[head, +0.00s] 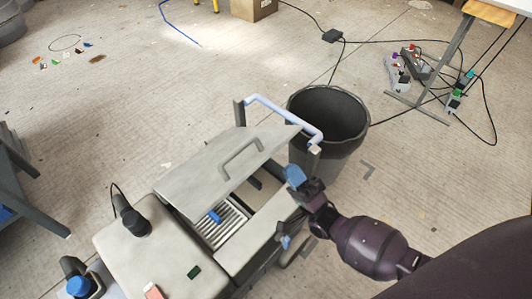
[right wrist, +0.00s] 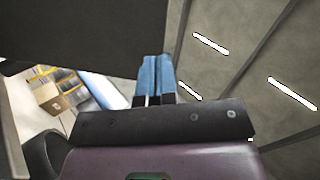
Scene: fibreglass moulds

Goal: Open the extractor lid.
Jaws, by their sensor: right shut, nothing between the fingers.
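The extractor (head: 255,245) is a grey box-shaped machine at the lower middle of the head view. Its flat grey lid (head: 205,180), with a bar handle (head: 240,157), stands tilted partly up. Ribbed metal and a small blue piece (head: 215,217) show inside the opening. My right gripper (head: 294,174) is shut and empty, blue fingertips together, at the right side of the opening, near the lid's raised edge. In the right wrist view, the closed fingers (right wrist: 154,76) point up beside a dark panel (right wrist: 80,30), probably the lid's underside. Contact cannot be told. My left gripper is not in view.
A dark bin (head: 328,115) stands right behind the extractor, close to a pale blue rail (head: 280,112). A black round fitting (head: 136,222) sits on the machine's left top. Cables and power strips (head: 398,75) lie on the floor at upper right. Floor at upper left is mostly clear.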

